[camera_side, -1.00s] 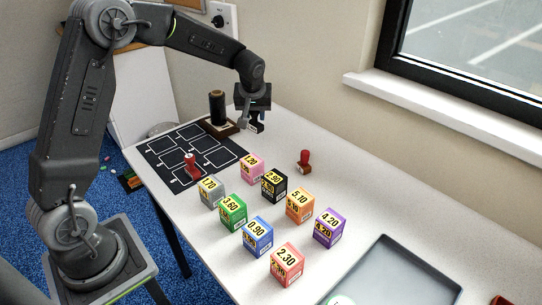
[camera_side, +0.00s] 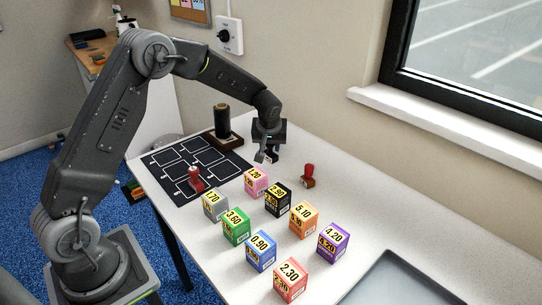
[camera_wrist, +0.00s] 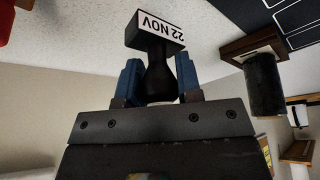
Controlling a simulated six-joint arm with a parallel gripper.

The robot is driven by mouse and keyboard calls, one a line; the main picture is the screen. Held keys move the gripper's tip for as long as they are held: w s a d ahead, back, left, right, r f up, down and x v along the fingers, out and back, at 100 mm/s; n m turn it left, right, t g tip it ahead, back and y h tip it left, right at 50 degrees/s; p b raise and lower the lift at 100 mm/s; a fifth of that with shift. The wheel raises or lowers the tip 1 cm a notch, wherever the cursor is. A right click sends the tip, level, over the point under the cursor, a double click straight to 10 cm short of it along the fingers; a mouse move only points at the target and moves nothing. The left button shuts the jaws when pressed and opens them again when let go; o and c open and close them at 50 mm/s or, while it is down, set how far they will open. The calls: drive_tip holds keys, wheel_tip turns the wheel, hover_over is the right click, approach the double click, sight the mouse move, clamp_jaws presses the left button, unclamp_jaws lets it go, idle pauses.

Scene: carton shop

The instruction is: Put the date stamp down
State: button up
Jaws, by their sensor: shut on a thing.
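The date stamp (camera_wrist: 157,50) is black with a white label reading "22 NOV". In the wrist view it stands between the two blue fingers of my gripper (camera_wrist: 160,85), which is shut on its handle. In the side view my gripper (camera_side: 267,155) is low over the white table, right of the dark wooden stand and behind the pink box. The stamp is mostly hidden there by the fingers, and I cannot tell whether it touches the table.
A wooden stand (camera_side: 229,142) with a black cylinder (camera_side: 222,121) is left of my gripper. Red stamps stand on the black mat (camera_side: 196,179) and on the table (camera_side: 308,176). Several numbered boxes, including the pink box (camera_side: 256,181), are in front. A grey tray (camera_side: 400,262) lies at lower right.

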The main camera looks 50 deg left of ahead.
sight(271, 153)
drive_tip(key=shift+w+d+f, duration=0.1)
drive_tip(key=shift+f, duration=2)
drive_tip(key=shift+f, duration=0.15)
drive_tip(key=o, duration=0.9)
drive_tip(key=shift+o, duration=0.2)
drive_tip(key=s+d+r+m, duration=0.1)
drive_tip(key=s+d+r, duration=0.1)
drive_tip(key=s+r, duration=0.3)
drive_tip(key=s+d+r, duration=0.2)
drive_tip(key=r, duration=0.6)
drive_tip(key=s+d+r+m, duration=0.1)
drive_tip(key=s+d+r, duration=0.25)
drive_tip(key=r, duration=0.25)
drive_tip(key=s+d+r+m+t+h, duration=0.1)
drive_tip(key=s+d+r+m, duration=0.1)
drive_tip(key=s, duration=0.9)
drive_tip(key=s+d+r+m+t+h, duration=0.1)
drive_tip(key=s+d+m, duration=0.3)
drive_tip(key=s, duration=0.7)
drive_tip(key=shift+s+r+m+h, duration=0.35)
drive_tip(key=shift+r+m+h, duration=0.15)
drive_tip(key=shift+h, duration=0.1)
